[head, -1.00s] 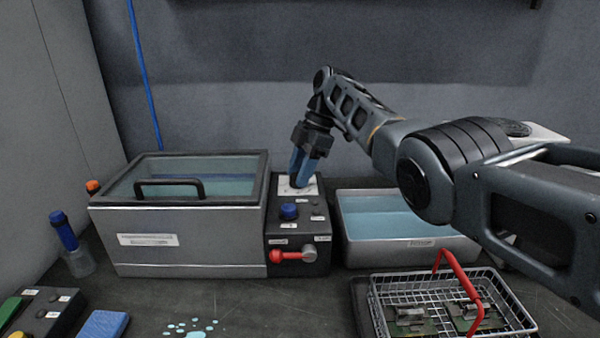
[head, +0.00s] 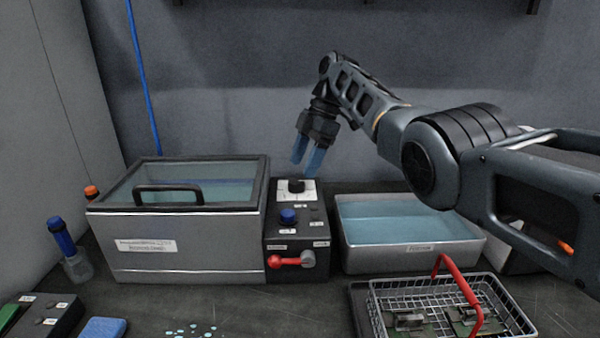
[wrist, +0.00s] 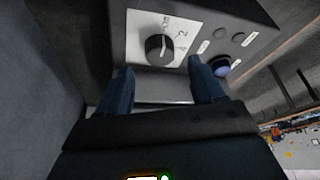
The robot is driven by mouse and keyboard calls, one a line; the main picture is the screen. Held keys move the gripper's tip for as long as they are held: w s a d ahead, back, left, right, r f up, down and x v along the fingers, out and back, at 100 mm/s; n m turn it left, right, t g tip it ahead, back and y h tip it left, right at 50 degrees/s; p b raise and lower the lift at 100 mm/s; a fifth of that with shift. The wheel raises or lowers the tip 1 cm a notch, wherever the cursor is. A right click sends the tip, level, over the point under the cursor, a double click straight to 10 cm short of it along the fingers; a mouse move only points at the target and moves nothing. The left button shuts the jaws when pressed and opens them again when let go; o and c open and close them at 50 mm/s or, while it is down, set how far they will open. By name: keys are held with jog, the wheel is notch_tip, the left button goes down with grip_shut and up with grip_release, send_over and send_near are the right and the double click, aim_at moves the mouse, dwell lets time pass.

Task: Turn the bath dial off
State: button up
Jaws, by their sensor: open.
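The bath dial (head: 296,186) is a black round knob on a white marked plate, on top of the dark control box beside the bath. It also shows in the wrist view (wrist: 159,47), with a pale pointer line; the markings are too small to read surely. My gripper (head: 309,168) has blue fingers, open and empty, above the dial and apart from it. In the wrist view its fingertips (wrist: 160,66) lie either side below the dial. The bath (head: 180,245) is a metal tank with a black-handled glass lid, shut over liquid.
The control box (head: 316,228) also carries a blue button (head: 288,215) and a red lever (head: 289,261). A blue-filled tray (head: 410,247) stands to its right. A wire basket (head: 447,303) with a red handle holds circuit boards in front. A blue-capped bottle (head: 65,243) stands at left.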

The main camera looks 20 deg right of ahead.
jog(key=shift+v, duration=1.8)
